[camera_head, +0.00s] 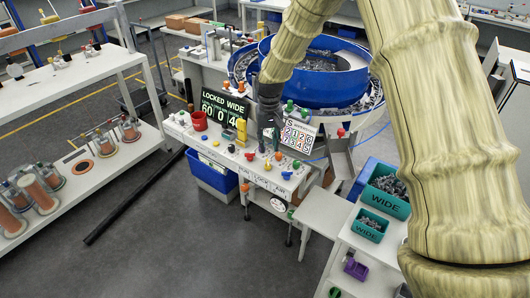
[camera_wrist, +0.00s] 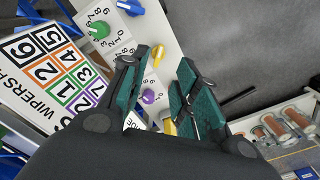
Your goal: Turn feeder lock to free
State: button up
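A display board (camera_head: 225,108) reads "LOCKED WIDE" over the numbers 60, 0 and 40. The white control panel (camera_head: 215,153) below it carries several coloured knobs and levers. Its front edge has small labels, one apparently reading "LOCK"; I cannot tell which knob is the feeder lock. My gripper (camera_head: 268,140) is over the panel, partly hidden by my arm. In the wrist view my gripper (camera_wrist: 165,57) is open, with teal finger pads. A yellow knob (camera_wrist: 158,55) and a purple knob (camera_wrist: 148,96) show between the fingers. Contact cannot be told.
A numbered sign (camera_head: 298,134) stands on the panel's right side, close to my gripper. The blue bowl feeder (camera_head: 325,85) is behind. Teal bins (camera_head: 386,190) of connectors are at right.

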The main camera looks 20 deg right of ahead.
aim_at(268, 162)
jog(key=shift+w+f+p, duration=0.15)
jog(key=shift+f+p, duration=0.5)
jog(key=shift+f, duration=0.9)
jog(key=shift+w+f+p, duration=0.2)
jog(key=shift+f+p, duration=0.45)
jog(key=shift+f, duration=0.85)
jog(key=shift+w+f+p, duration=0.15)
jog(key=shift+f+p, duration=0.5)
jog(key=shift+f, duration=0.9)
grip_shut()
